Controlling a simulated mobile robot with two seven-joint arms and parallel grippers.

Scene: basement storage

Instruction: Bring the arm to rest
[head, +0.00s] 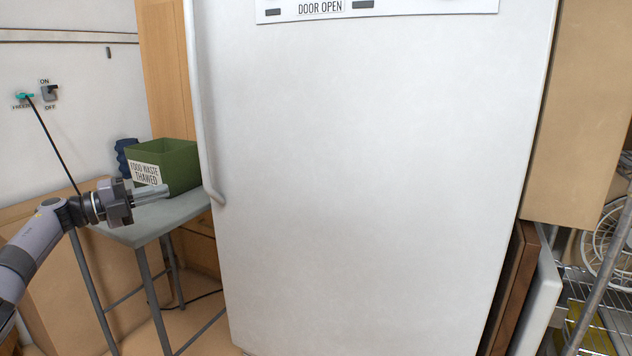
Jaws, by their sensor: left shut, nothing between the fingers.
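My left arm comes in from the left edge of the head view, and its gripper (152,193) is shut and empty. It points to the right, in front of and over the near part of a small grey table (172,215). A green bin labelled "FOOD WASTE THAWED" (182,166) stands on the table just behind the gripper. I cannot tell whether the gripper touches the tabletop. My right gripper does not show.
A large white freezer (370,180) with a handle (204,120) on its left edge fills the middle, its door looking shut. A dark blue object (125,157) stands behind the bin. A switch (49,93) is on the left wall. Panels and a wire rack (595,310) crowd the right.

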